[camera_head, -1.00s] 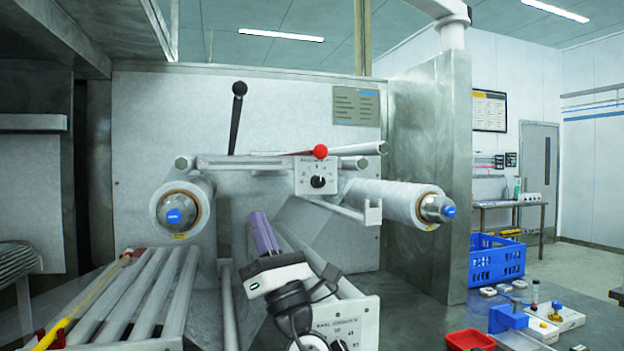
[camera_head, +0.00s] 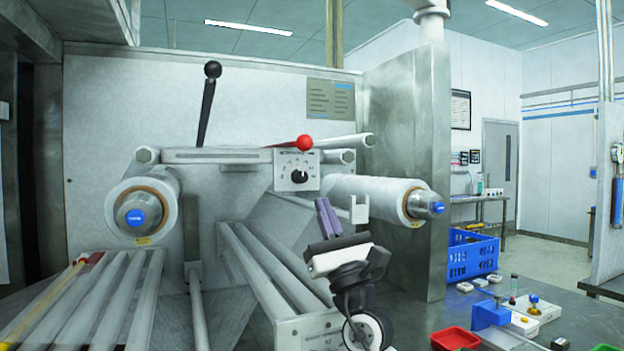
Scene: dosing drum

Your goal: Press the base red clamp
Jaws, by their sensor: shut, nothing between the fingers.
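A small red clamp (camera_head: 92,258) sits at the upper end of a yellow rod (camera_head: 45,303) on the slanted grey rollers at the lower left. The rod's lower end runs to the picture's left edge, where I cannot make out a second clamp. My gripper (camera_head: 325,210) has purple fingers that point up, held together with nothing between them. It is in front of the machine, below the dial panel and well to the right of the red clamp, apart from it. A red ball knob (camera_head: 304,142) tops a lever above it.
A left film roll (camera_head: 145,205) and a right film roll (camera_head: 370,194) jut from the machine. Slanted bars (camera_head: 265,275) lie left of my gripper. A blue crate (camera_head: 472,256), a red tray (camera_head: 455,338) and small fittings stand on the bench at right.

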